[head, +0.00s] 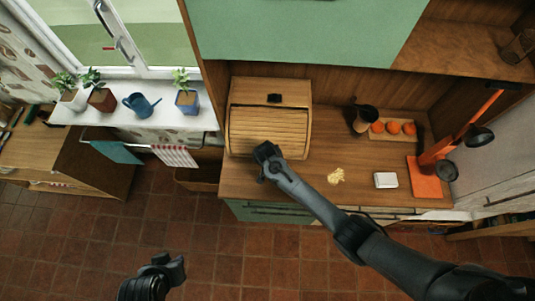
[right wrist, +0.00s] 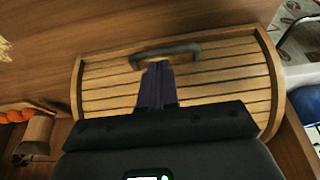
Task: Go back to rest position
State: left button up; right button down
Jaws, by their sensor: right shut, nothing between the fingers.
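My right gripper (head: 265,152) is at the lower front edge of the wooden roll-top bread box (head: 268,118) on the counter. In the right wrist view its fingers (right wrist: 156,72) are together and empty, with their tips by the dark curved handle (right wrist: 165,52) on the slatted lid (right wrist: 205,78). Whether they touch the handle I cannot tell. The slats cover the front of the box, so the lid looks shut. My left gripper (head: 172,270) is low over the tiled floor, away from the counter; its jaw opening is not clear.
On the counter (head: 310,185) are a golden object (head: 336,176), a white block (head: 385,180), a dark jug (head: 363,119), a board with orange fruit (head: 393,128) and an orange lamp (head: 432,160). Potted plants (head: 103,97) and a blue watering can (head: 141,104) stand on the sill.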

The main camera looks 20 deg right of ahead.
jog(key=p+v, duration=0.4)
jog(key=v, duration=0.2)
jog(key=s+f, duration=0.2)
jog(key=s, duration=0.2)
jog(key=s+f+g, duration=0.1)
jog(key=s+f, duration=0.2)
jog(key=s, duration=0.1)
jog(key=s+d+f+g, duration=0.1)
jog(key=s+f, duration=0.2)
jog(key=s, duration=0.1)
jog(key=shift+s+f, duration=0.25)
jog(key=shift+s, duration=0.05)
jog(key=s+d+r+y, duration=0.1)
jog(key=s+d+r, duration=0.1)
jog(key=s, duration=0.9)
jog(key=s+d+r+n+t, duration=0.1)
jog(key=s+d+r+n, duration=0.1)
jog(key=r, duration=1)
jog(key=s+d+r+n, duration=0.2)
jog(key=d+r+n, duration=0.1)
jog(key=r, duration=1)
jog(key=shift+n+t+y, duration=0.4)
jog(key=shift+n, duration=0.3)
